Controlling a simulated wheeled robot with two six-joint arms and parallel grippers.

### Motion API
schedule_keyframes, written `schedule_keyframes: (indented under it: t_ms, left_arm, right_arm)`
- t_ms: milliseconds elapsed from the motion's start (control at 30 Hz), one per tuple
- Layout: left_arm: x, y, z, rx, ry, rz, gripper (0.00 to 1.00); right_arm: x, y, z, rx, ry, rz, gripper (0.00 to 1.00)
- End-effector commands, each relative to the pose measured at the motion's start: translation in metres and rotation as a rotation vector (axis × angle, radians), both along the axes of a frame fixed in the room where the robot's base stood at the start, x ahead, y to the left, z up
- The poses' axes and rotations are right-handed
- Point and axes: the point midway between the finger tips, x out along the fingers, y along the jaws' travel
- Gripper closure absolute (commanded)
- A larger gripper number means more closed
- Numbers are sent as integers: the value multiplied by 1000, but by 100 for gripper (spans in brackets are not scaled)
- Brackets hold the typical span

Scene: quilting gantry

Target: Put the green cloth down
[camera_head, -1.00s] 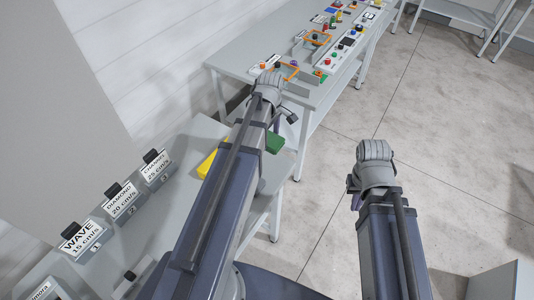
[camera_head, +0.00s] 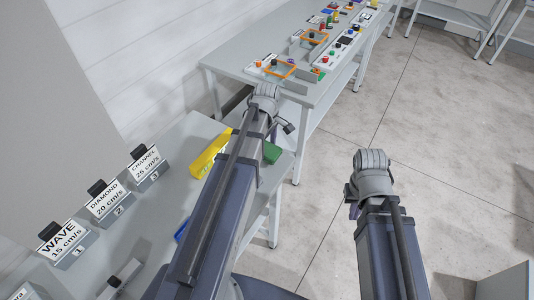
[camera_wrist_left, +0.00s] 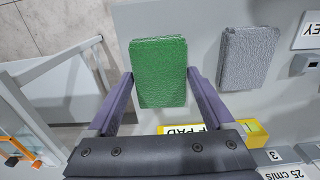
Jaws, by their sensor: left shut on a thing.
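The green cloth (camera_wrist_left: 160,70) is a flat, textured folded pad between the two fingers of my left gripper (camera_wrist_left: 160,78) in the left wrist view. The gripper is shut on it. Part of the green cloth also shows in the head view (camera_head: 272,152), right of my left forearm, which hides the rest. I cannot tell whether the cloth touches the grey table (camera_wrist_left: 205,108) below it. My right gripper (camera_head: 354,208) is mostly hidden by its own wrist, away from the table over the floor; its jaws cannot be made out.
A grey folded cloth (camera_wrist_left: 248,58) lies beside the green one. A yellow block marked PAD (camera_head: 209,155) stands near. Labelled card stands (camera_head: 110,203) line the table's left side. A blue item (camera_head: 181,229) is partly hidden by my arm. A farther bench (camera_head: 232,68) holds controls and orange frames.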

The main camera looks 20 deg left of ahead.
Motion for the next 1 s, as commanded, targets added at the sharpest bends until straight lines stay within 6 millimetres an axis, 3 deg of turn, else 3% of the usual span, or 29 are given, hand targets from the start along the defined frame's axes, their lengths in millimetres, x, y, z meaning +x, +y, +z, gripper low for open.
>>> schedule_keyframes:
  t_ms: [33, 133, 567, 600, 700, 1000]
  left_arm:
    - [0, 0, -13, 0, 0, 0, 58]
    - [0, 0, -23, 0, 0, 0, 58]
    - [0, 0, -26, 0, 0, 0, 58]
    - [0, 0, -25, 0, 0, 0, 12]
    - [0, 0, -25, 0, 0, 0, 0]
    - [0, 0, -24, 0, 0, 0, 0]
  right_arm:
    - [0, 0, -14, 0, 0, 0, 100]
    - [0, 0, -23, 0, 0, 0, 100]
    - [0, 0, -26, 0, 0, 0, 100]
    - [0, 0, -25, 0, 0, 0, 100]
    - [0, 0, -25, 0, 0, 0, 100]
    - [0, 0, -24, 0, 0, 0, 100]
